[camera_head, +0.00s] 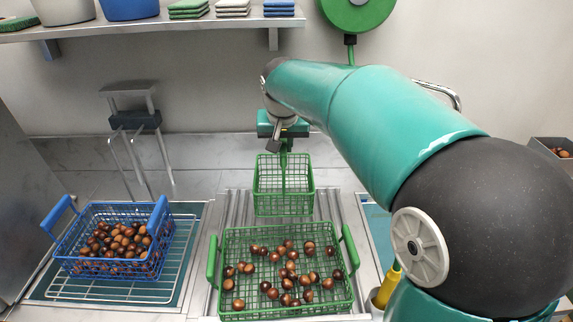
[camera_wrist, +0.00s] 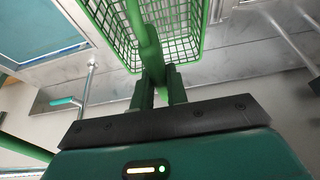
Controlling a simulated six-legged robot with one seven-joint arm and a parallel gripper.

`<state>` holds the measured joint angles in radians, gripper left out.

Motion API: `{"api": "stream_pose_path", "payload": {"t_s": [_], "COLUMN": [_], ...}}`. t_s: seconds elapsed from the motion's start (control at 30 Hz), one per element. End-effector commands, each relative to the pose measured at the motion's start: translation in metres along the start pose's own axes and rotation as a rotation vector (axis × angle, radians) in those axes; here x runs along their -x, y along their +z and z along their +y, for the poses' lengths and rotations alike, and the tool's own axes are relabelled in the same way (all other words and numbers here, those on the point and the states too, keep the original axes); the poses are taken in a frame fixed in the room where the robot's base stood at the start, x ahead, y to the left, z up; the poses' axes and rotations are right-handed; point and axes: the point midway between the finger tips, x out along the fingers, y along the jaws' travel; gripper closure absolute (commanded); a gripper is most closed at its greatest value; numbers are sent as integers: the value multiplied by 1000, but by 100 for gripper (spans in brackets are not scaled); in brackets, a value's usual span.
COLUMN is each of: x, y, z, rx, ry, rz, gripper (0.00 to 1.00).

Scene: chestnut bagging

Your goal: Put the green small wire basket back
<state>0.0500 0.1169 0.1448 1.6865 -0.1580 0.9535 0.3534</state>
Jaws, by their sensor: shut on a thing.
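The green small wire basket (camera_head: 284,197) is at the centre of the head view, behind the larger green basket; it looks empty. My gripper (camera_head: 284,146) is above it, shut on its upright green handle. In the wrist view the gripper's fingers (camera_wrist: 159,88) close on the green handle, and the small basket (camera_wrist: 188,45) hangs beyond them. I cannot tell whether the basket's bottom touches the surface below.
A large green wire basket (camera_head: 231,254) with several chestnuts stands in front. A blue wire basket (camera_head: 75,243) full of chestnuts stands on a rack at left. A shelf (camera_head: 150,27) with pots and folded cloths is above. A yellow-handled tool (camera_head: 388,283) stands at right.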

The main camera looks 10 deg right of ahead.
Motion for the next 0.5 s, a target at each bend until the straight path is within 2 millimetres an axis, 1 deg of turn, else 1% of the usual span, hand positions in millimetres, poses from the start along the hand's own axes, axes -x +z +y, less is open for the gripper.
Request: {"api": "stream_pose_path", "payload": {"t_s": [0.03, 0.1, 0.2, 0.3, 0.5], "x": [-12, -26, -50, -68, -85], "y": [-9, -19, -25, -31, -37], "z": [2, 4, 6, 8, 9], "rx": [-2, -1, -1, 0, 0], "ry": [1, 1, 0, 0, 0], "rz": [-4, -4, -5, -3, -2], "gripper": [100, 100, 100, 100, 100]}}
